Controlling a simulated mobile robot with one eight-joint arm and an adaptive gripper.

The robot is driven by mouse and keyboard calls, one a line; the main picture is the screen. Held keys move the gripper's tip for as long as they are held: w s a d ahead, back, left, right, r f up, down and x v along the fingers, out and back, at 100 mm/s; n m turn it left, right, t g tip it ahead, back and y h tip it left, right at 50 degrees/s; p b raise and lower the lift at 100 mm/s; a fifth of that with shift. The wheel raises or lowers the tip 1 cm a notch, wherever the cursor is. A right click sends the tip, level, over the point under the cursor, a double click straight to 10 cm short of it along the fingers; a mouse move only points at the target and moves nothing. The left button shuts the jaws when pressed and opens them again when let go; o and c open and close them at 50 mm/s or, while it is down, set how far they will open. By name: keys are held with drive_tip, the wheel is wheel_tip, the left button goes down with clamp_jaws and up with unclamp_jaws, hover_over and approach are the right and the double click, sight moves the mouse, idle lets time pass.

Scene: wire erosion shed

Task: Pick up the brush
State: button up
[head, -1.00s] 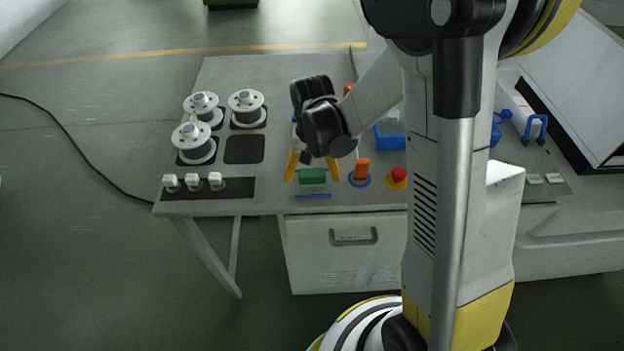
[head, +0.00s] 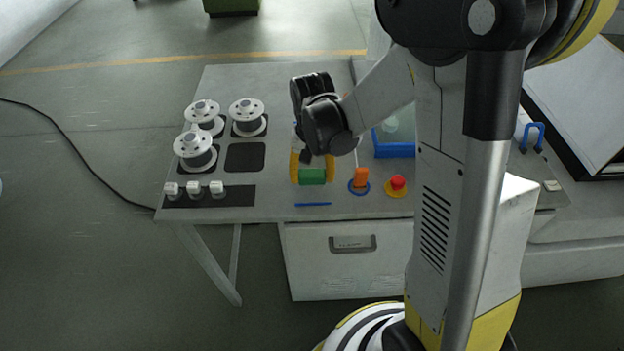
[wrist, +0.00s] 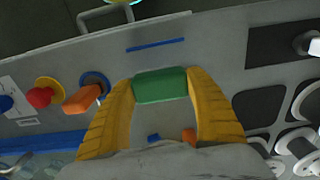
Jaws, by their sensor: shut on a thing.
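The brush shows as a green block (head: 312,177), with no bristles visible. It is held crosswise between the two yellow fingers of my gripper (head: 312,168), over the front part of the grey bench. In the wrist view the green brush (wrist: 160,86) spans the gap between the fingertips of my gripper (wrist: 161,88), touching both. Its underside is hidden, so I cannot tell how far it is from the bench top.
A blue strip (head: 312,204) lies in front of the brush. To the right are an orange piece (head: 361,177) in a blue ring, a red button (head: 397,183) and a blue tray (head: 393,152). Spools (head: 194,151) and white pieces (head: 193,188) stand left. A dark pad (head: 245,157) is empty.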

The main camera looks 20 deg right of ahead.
drive_tip(key=s+d+r+p, duration=0.2)
drive_tip(key=s+d+r, duration=0.4)
drive_tip(key=d+r, duration=0.2)
drive_tip(key=shift+s+d+p, duration=0.2)
drive_tip(key=shift+d+p, duration=0.15)
drive_tip(key=shift+d, duration=0.5)
